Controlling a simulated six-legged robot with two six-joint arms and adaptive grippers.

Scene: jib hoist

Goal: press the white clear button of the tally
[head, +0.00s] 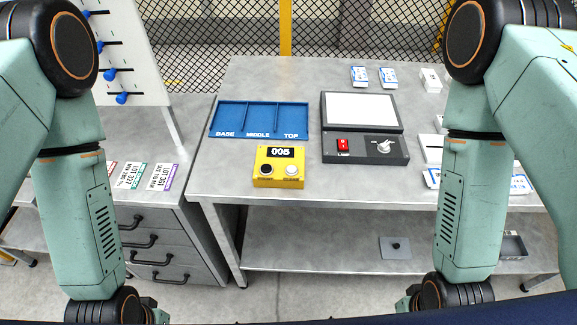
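The tally is a yellow box (278,182) on the grey table, with a dark display reading 005. The white clear button (291,170) is on its top at the right, and a black button (266,170) is at the left. My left arm hangs down at the left and my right arm at the right, both well apart from the tally. The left gripper shows only as a small dark part at the bottom edge, and the right likewise. Their fingers are not visible, so I cannot see whether they hold anything.
A blue tray (216,120) labelled BASE, MIDDLE, TOP lies behind the tally. A dark device with a light panel (362,108), red switch (343,145) and knob (384,147) stands to its right. The table's front edge (330,202) is clear before the tally. Labelled cards (157,177) lie at left.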

